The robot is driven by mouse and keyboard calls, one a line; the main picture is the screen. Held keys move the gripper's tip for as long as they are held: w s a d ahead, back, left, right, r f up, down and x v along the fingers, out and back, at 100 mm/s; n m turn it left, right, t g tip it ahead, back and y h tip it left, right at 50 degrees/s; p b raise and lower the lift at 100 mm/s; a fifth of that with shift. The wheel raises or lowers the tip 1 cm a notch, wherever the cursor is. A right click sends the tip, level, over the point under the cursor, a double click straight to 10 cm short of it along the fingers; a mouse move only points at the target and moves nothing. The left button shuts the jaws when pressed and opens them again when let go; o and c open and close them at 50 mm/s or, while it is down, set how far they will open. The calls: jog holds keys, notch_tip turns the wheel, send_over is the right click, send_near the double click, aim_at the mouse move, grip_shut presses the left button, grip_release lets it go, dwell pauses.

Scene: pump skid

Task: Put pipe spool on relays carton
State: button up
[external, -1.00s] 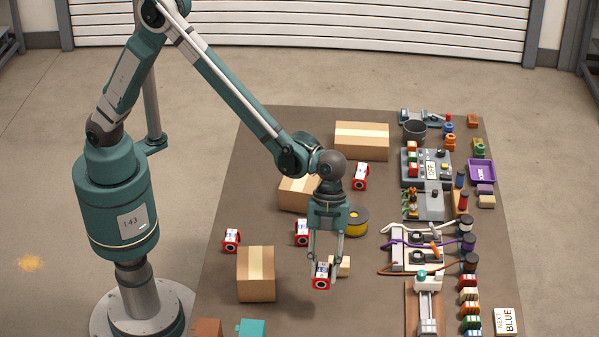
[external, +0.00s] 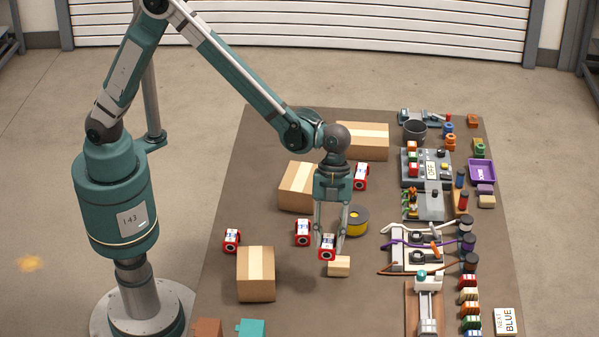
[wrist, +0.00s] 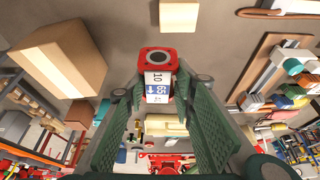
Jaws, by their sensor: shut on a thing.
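My gripper (external: 328,240) is shut on a pipe spool (external: 327,254) with red flanges and a white and blue label. In the wrist view the held spool (wrist: 158,78) sits between the fingertips, clear of the surface. Three cardboard cartons stand on the mat: one at the front left (external: 256,280), one in the middle (external: 297,187) and one at the back (external: 376,142). I cannot read any carton's name, so I cannot tell which is the relays carton. The front left carton also seems to show in the wrist view (wrist: 65,62).
Similar red-ended spools stand at left (external: 232,240), centre (external: 302,232) and back (external: 360,177). A small tan block (external: 339,266) lies just below the held spool in the picture. A yellow reel (external: 356,221) is close right. Equipment fills the mat's right side.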

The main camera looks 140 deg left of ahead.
jog(key=s+a+r+p, duration=0.1)
jog(key=s+a+r, duration=0.1)
jog(key=s+a, duration=0.4)
jog(key=s+a+r+p, duration=0.2)
jog(key=s+a, duration=0.5)
jog(key=s, duration=1)
jog(key=s+a+r+p, duration=0.2)
jog(key=s+a, duration=0.4)
jog(key=s, duration=0.5)
jog(key=shift+v, duration=0.9)
jog(key=shift+f, duration=0.15)
send_over(302, 179)
jog(key=s+a, duration=0.1)
jog(key=shift+a+f, duration=0.15)
jog(key=shift+f, duration=2.7)
jog(key=shift+f, duration=2.1)
jog(key=shift+f+b, duration=0.15)
jog(key=shift+b, duration=0.25)
